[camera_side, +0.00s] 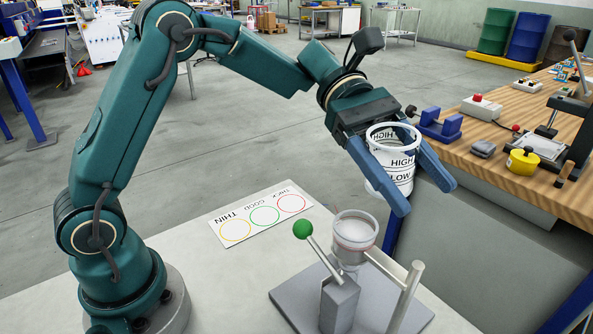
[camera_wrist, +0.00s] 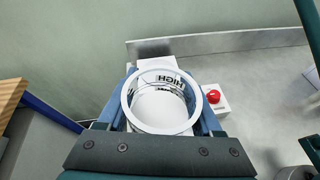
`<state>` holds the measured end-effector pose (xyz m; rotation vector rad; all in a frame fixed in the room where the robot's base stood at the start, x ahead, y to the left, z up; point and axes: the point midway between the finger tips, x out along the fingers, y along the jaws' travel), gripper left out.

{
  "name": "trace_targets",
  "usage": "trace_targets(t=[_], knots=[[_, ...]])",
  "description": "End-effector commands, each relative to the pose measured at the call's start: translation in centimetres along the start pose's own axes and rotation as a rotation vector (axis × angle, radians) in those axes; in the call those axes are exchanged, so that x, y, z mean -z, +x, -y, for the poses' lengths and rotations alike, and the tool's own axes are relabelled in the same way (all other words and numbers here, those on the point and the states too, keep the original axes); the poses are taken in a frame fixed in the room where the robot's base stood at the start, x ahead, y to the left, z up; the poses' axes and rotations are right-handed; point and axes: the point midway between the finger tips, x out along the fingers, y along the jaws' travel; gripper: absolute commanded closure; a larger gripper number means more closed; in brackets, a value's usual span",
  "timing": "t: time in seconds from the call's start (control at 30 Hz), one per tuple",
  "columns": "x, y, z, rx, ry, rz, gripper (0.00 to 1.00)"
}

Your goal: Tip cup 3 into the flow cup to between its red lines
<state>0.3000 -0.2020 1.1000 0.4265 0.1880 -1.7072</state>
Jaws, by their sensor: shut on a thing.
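My gripper (camera_side: 424,197) is shut on a white cup (camera_side: 390,180) marked HIGH and LOW; no cup number can be read. The cup is near upright, slightly tilted, above and to the right of the flow cup. In the wrist view the white cup (camera_wrist: 127,103) sits between the blue fingers, open side toward the camera; its inside looks pale, and I cannot tell the liquid level. The flow cup (camera_side: 353,250) is a clear cup with faint reddish lines, on a grey stand (camera_side: 290,300). No stream shows between the cups.
A green-knobbed lever (camera_side: 303,229) and an upright grey post (camera_side: 408,292) flank the flow cup. A card with THIN, GOOD and THICK circles (camera_side: 262,232) lies on the pale table. A wooden bench (camera_side: 510,150) with tools stands right. A red button (camera_wrist: 213,96) shows in the wrist view.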

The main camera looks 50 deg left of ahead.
Motion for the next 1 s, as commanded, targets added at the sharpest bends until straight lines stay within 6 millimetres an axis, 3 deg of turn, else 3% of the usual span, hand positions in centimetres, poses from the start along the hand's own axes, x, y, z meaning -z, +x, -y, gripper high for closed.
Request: trace_targets(t=[0.2,0.5,1.0], knots=[[0.2,0.1,0.4,0.042,-0.099,0.0,0.86],[0.1,0.0,0.4,0.044,-0.105,0.0,0.86],[-2.6,-1.1,0.1,0.044,-0.105,0.0,0.86]])
